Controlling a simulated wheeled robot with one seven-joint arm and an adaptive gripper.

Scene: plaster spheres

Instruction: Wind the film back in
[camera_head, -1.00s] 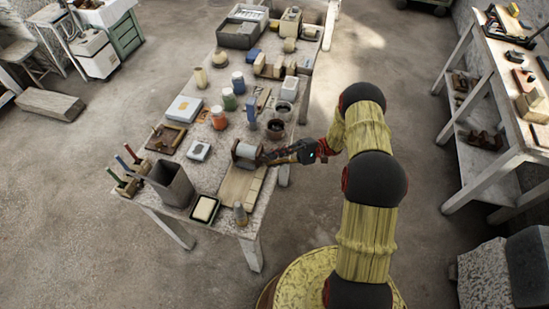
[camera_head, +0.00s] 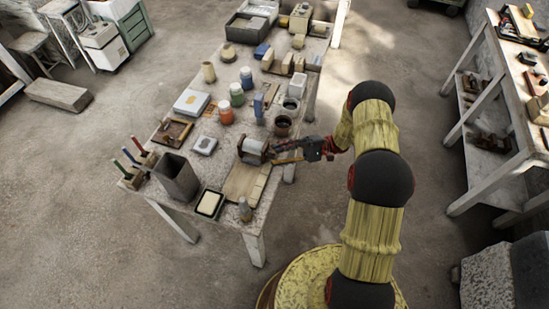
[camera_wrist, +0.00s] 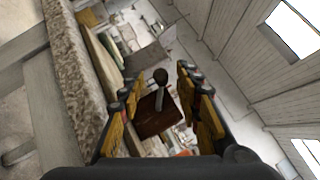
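A pale roll (camera_head: 255,147) sits in a dark wooden holder near the right edge of the table (camera_head: 225,150). A flat tan sheet or board (camera_head: 245,182) lies just in front of it; I cannot tell whether it is film. In the wrist view, the holder's brown wooden side (camera_wrist: 157,118) faces me, with a dark round knob (camera_wrist: 160,75) on a short stem. My gripper (camera_head: 282,153) is beside the roll's right side. In the wrist view my gripper (camera_wrist: 160,92) has its fingers apart, one on each side of the knob, with gaps showing. The roll's film edge is hidden there.
A tray with a pale block (camera_head: 209,204), a dark grey bin (camera_head: 175,178) and a small bottle (camera_head: 245,210) stand near the front. Jars (camera_head: 226,112) and a brown pot (camera_head: 282,125) stand behind the roll.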

